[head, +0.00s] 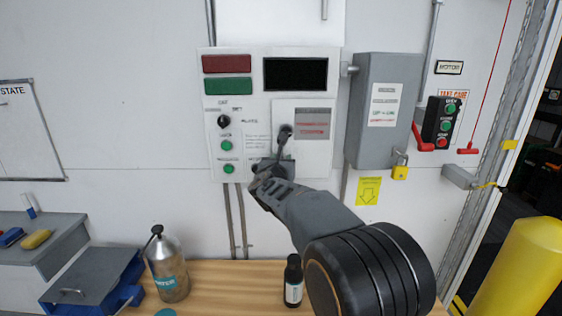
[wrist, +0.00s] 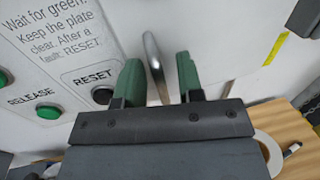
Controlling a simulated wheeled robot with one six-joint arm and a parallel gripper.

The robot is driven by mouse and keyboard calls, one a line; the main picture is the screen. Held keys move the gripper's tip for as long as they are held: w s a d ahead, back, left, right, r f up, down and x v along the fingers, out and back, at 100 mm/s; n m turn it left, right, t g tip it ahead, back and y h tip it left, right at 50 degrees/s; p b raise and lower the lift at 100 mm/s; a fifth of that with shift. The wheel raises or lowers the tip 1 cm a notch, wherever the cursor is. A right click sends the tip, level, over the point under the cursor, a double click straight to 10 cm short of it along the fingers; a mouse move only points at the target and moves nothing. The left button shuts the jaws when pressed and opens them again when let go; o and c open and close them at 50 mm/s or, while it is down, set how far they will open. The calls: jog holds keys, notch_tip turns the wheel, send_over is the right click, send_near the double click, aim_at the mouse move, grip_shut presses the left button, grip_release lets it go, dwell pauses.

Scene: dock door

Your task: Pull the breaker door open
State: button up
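The breaker door (head: 320,154) is a pale panel with a grey label at the right of the control box (head: 259,158). It looks closed. In the wrist view, its plain surface (wrist: 222,35) fills the upper middle. A metal bar handle (wrist: 153,60) reaches between the green fingers of my gripper (wrist: 158,80). The fingers stand on both sides of the handle, with a visible gap at the right finger. In the head view, my gripper (head: 272,168) is at the door's lower left and hides part of it.
A RESET button (wrist: 102,95) is close to the left finger. A grey switch box (head: 385,125) with a yellow padlock (head: 400,170) is right of the door. Below, a wooden bench (head: 225,280) bears a spray bottle (head: 166,268) and a dark bottle (head: 293,280).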

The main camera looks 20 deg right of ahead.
grip_shut()
dwell(0.3)
jog(key=shift+a, duration=0.1)
